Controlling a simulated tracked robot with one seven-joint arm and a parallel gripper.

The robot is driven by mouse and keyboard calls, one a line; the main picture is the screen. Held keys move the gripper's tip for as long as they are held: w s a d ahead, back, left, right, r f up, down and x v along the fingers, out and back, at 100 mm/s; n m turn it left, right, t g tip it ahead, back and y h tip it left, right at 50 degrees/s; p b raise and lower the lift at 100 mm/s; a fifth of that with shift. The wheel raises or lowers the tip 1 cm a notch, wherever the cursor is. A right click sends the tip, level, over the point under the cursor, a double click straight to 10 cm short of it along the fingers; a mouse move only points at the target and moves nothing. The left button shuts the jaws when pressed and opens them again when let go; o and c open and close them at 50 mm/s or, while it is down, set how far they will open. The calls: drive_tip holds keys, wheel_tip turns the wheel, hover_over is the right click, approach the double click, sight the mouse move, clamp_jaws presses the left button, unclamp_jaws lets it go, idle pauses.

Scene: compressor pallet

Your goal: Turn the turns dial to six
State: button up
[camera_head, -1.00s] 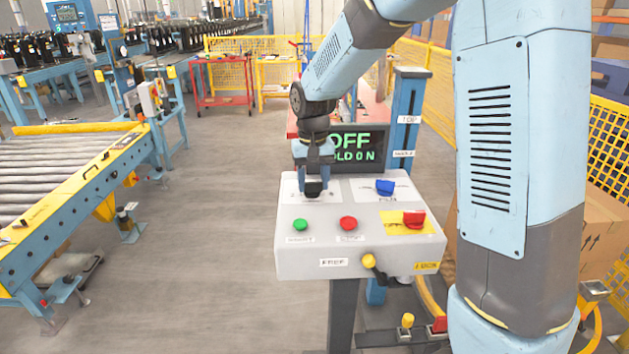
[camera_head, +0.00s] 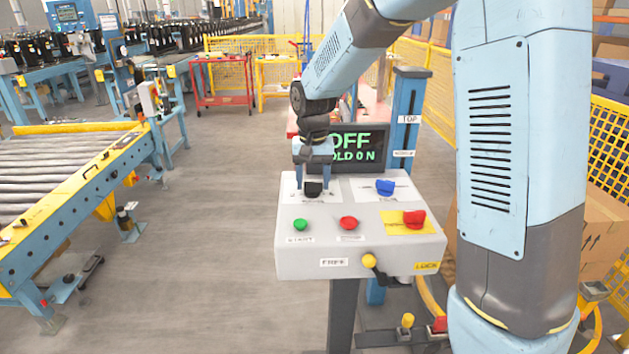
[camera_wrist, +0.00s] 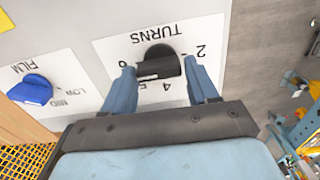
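The black turns dial (camera_head: 313,189) sits on the back left of the grey control panel. In the wrist view the dial (camera_wrist: 158,58) lies under the word TURNS on a white label (camera_wrist: 214,40), with the numbers 2, 4 and 5 readable and the 6 partly hidden by a finger. A raised grip bar runs roughly across the dial, but I cannot tell which end points. My gripper (camera_head: 313,183) is open above the dial. In the wrist view its fingers (camera_wrist: 158,66) stand either side of the dial, with gaps.
A blue FILM dial (camera_head: 385,187) is right of the turns dial. A screen (camera_head: 358,143) reading OFF and HOLD ON stands close behind.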

sight(314, 182)
drive_tip(key=o, duration=0.3)
drive_tip(key=shift+s+f, duration=0.1)
wheel_tip(314, 182, up, 14)
drive_tip(key=shift+f, duration=0.15)
idle(0.4)
drive_tip(key=shift+d, duration=0.1)
drive_tip(key=s+d+r+t, duration=0.1)
drive_tip(key=s+d+r, duration=0.1)
drive_tip(key=s+d, duration=0.4)
drive_tip(key=s+d+r+t, duration=0.2)
drive_tip(key=s+d+r, duration=0.1)
drive_tip(key=s+d, duration=0.3)
drive_tip(key=s+d+f, duration=0.1)
drive_tip(key=s+d, duration=0.1)
drive_tip(key=s, duration=0.2)
drive_tip(key=s+d+f+t, duration=0.1)
drive_tip(key=s+d, duration=0.1)
drive_tip(key=s, duration=0.3)
drive_tip(key=s+d+f+t, duration=0.1)
drive_tip(key=s+d, duration=0.1)
drive_tip(key=s, duration=0.2)
drive_tip(key=shift+s+d+f+n, duration=0.2)
drive_tip(key=shift+s+f+n, duration=0.1)
drive_tip(key=shift+f, duration=0.05)
